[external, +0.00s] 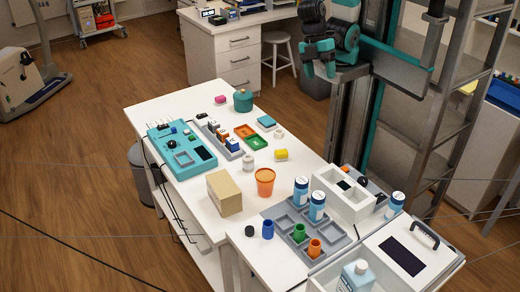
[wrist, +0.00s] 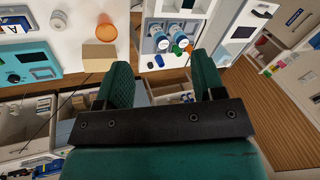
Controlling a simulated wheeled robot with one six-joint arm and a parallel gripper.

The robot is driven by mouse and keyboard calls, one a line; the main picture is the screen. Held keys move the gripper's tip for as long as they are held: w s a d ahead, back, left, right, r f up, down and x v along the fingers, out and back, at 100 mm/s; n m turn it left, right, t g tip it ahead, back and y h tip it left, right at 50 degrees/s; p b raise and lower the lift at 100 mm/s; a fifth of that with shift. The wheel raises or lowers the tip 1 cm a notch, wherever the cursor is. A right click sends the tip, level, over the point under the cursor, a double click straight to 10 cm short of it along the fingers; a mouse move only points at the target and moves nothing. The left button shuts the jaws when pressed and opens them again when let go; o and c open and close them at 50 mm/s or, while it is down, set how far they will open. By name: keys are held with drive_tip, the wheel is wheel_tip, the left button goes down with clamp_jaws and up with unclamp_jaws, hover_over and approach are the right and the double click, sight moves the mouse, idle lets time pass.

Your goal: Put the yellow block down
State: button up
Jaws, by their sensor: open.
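The yellow block (external: 281,155) rests on the white table (external: 190,95), right of a small white roll and behind the orange cup. My gripper (external: 320,66) is raised well away from it, up and to the right, beside the tall column. In the wrist view my gripper (wrist: 161,62) shows two green fingers spread apart with nothing between them. I cannot make out the yellow block in the wrist view.
An orange cup (external: 265,182) and a cardboard box (external: 225,193) stand in front of the block. A teal block (external: 266,121) lies farther back.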

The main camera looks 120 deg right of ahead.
drive_tip(key=s+a+r+n, duration=0.1)
drive_tip(key=s+r+n, duration=0.2)
drive_tip(key=s+r, duration=0.1)
drive_tip(key=shift+s+r, duration=0.4)
drive_tip(key=shift+r, duration=0.15)
